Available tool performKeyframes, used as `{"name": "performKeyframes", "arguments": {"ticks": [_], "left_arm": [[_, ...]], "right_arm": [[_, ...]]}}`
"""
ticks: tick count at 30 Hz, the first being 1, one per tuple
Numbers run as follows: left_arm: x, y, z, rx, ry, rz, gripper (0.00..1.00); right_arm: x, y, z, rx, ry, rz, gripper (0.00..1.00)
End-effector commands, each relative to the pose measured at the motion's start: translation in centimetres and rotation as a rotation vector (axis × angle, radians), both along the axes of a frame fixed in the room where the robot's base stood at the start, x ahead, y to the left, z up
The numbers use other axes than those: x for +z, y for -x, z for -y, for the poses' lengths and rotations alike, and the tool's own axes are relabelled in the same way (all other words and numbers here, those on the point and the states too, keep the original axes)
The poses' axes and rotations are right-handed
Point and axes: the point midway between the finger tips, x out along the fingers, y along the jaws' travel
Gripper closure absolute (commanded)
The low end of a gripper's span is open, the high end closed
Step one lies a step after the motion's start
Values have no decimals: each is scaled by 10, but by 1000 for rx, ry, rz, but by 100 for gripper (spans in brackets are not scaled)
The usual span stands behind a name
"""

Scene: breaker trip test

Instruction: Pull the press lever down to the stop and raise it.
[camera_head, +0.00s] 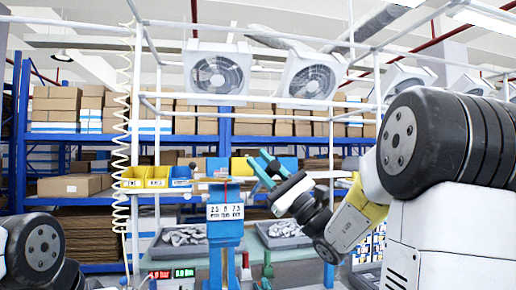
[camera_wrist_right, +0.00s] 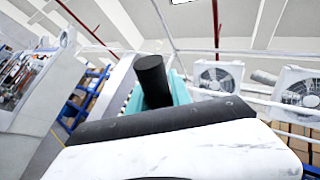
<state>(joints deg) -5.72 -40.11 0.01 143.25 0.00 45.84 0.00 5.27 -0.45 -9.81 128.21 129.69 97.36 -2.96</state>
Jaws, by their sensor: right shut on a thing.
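The blue press (camera_head: 225,235) stands in the middle of the head view, with a white number plate (camera_head: 225,211) on its front. My right gripper (camera_head: 268,168), with teal fingers, is just right of the press's upper part. In the right wrist view, the lever's black cylindrical grip (camera_wrist_right: 152,80) stands between the teal fingers (camera_wrist_right: 181,88), and the gripper is shut on it. The rest of the lever is hard to make out in the head view. My left gripper is out of view.
Yellow and blue bins (camera_head: 157,177) hang left of the press. Grey trays of metal parts stand at left (camera_head: 180,238) and right (camera_head: 284,233). A red and green display (camera_head: 172,273) sits low at left. White frame posts and a coiled hose (camera_head: 119,150) stand near.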

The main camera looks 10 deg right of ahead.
Motion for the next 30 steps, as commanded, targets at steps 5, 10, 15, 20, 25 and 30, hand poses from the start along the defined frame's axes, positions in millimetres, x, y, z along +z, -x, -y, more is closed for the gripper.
{"name": "performKeyframes", "arguments": {"ticks": [5, 10, 15, 20, 25, 30], "left_arm": [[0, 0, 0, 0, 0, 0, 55], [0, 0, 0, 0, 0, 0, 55], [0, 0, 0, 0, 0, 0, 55], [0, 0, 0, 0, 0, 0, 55], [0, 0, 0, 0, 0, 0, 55], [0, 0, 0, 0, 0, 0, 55]], "right_arm": [[-13, 2, -6, 0, -2, 47, 100], [-17, 4, -8, 0, -2, 67, 100], [-19, 4, -9, 0, -1, 68, 100], [-20, 4, -9, 0, 1, 66, 100], [-19, 3, -9, 1, 0, 65, 53], [-18, 4, -9, 1, 0, 67, 53]]}}
